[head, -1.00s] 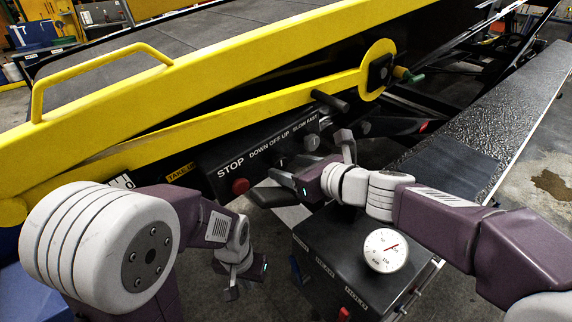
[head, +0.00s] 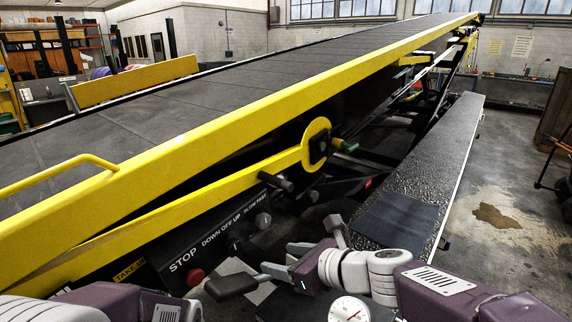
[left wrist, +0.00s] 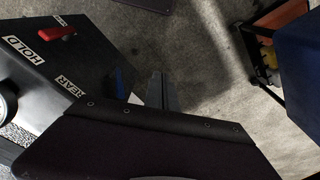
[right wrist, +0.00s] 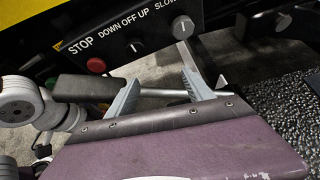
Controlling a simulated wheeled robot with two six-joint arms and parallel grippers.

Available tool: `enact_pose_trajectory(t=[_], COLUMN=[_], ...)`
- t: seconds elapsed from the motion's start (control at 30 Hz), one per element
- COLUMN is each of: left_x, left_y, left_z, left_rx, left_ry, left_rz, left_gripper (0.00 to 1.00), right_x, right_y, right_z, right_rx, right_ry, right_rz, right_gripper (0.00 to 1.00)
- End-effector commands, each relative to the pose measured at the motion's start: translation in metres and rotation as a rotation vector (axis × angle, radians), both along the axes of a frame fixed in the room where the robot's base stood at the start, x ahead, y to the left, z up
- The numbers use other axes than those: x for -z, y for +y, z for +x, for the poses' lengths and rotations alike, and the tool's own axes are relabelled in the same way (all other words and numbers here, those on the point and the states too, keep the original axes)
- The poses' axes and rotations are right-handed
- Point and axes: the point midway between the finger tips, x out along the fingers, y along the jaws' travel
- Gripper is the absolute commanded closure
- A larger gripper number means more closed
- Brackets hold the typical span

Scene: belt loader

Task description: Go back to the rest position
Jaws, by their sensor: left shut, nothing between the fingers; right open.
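My right gripper (head: 302,252) is open and empty in front of the loader's side. In the right wrist view its two fingers (right wrist: 160,80) stand wide apart. A black-gripped lever (head: 232,286) is close to it; in the right wrist view its grip (right wrist: 85,88) lies left of the fingers and its pale rod runs behind them. I cannot tell if they touch. My left gripper (left wrist: 160,92) is shut and empty in the left wrist view, beside a black box (left wrist: 50,75) marked HOLD and REAR. It is below the head view's frame.
The control panel (head: 215,240) with a red STOP button (head: 195,277) is behind the lever. A white gauge (head: 348,310) sits low in the middle. The yellow-railed belt (head: 200,95) slopes up to the right. A black ledge (head: 450,150) runs beside it; open floor (head: 510,190) lies right.

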Motion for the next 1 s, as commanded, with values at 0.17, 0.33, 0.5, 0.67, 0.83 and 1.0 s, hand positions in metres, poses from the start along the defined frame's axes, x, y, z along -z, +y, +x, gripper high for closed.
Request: enact_pose_trajectory(t=[0.17,0.33,0.5,0.67,0.83,1.0], left_x=[-0.036,-0.045,-0.042,-0.042,-0.042,-0.042], left_y=[0.000,0.000,0.000,0.000,0.000,0.000], left_z=[0.000,0.000,0.000,0.000,0.000,0.000], left_rx=[0.000,0.000,0.000,0.000,0.000,0.000], left_ry=[-0.001,0.000,0.000,0.000,0.000,0.000], left_rz=[0.000,0.000,0.000,0.000,0.000,0.000], left_gripper=[1.00,1.00,1.00,1.00,1.00,1.00], right_x=[0.091,0.157,0.177,0.176,0.176,0.176], right_y=[-0.076,-0.153,-0.194,-0.197,-0.197,-0.196], right_z=[-0.046,-0.115,-0.140,-0.138,-0.137,-0.137], right_rx=[-0.343,-1.109,-1.807,-1.951,-1.953,-1.951], right_ry=[-0.001,-0.183,-0.482,-0.586,-0.590,-0.588], right_rz=[-0.561,-1.071,-1.289,-1.310,-1.310,-1.311], right_gripper=[0.40,0.40,0.40,0.40,0.40,0.40])
